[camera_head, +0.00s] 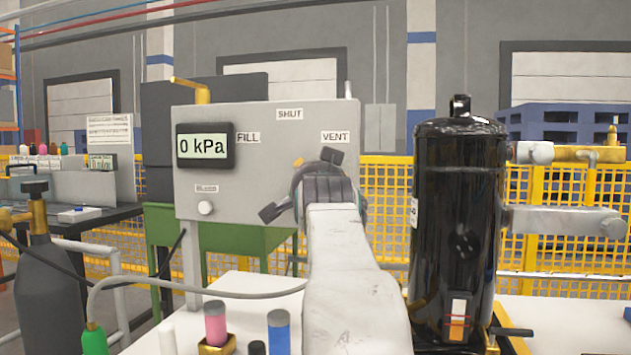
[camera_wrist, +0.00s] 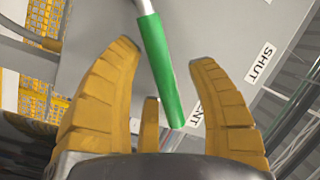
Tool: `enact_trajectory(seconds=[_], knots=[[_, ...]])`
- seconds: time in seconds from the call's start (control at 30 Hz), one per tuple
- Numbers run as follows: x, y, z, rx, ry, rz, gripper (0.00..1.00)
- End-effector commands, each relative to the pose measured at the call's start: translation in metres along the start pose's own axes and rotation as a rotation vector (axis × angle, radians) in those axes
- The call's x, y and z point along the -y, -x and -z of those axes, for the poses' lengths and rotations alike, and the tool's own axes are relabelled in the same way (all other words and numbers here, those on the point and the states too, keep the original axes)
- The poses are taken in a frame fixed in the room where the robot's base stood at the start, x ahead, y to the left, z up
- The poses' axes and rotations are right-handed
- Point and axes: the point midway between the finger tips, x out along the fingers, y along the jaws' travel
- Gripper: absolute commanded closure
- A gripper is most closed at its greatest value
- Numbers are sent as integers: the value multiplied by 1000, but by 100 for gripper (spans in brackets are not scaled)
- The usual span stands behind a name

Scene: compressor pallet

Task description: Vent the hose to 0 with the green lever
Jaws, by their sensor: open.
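The grey control panel (camera_head: 245,185) carries the labels FILL, SHUT and VENT, and its display (camera_head: 205,146) reads 0 kPa. My gripper (camera_head: 301,184) is in front of the panel's right part, just below the VENT label (camera_head: 335,136). The green lever (camera_wrist: 162,70) shows in the wrist view, its free end between my open fingers (camera_wrist: 165,56) and close to the partly hidden VENT label (camera_wrist: 197,113). I cannot tell whether a finger touches it. In the head view my gripper and arm hide the lever. A grey hose (camera_head: 200,293) curves across the table.
A black compressor (camera_head: 455,230) stands close to the right of my arm, with pipes (camera_head: 560,220) reaching right. Pink (camera_head: 215,323) and blue (camera_head: 278,333) cylinders stand at the front of the white table. A dark gas bottle (camera_head: 42,285) stands at left. A yellow fence (camera_head: 385,200) runs behind.

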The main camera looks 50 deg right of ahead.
Motion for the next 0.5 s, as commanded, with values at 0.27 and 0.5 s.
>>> enact_trajectory(seconds=[0.27, 0.5], knots=[[0, 0, 0, 0, 0, 0, 64], [0, 0, 0, 0, 0, 0, 85]])
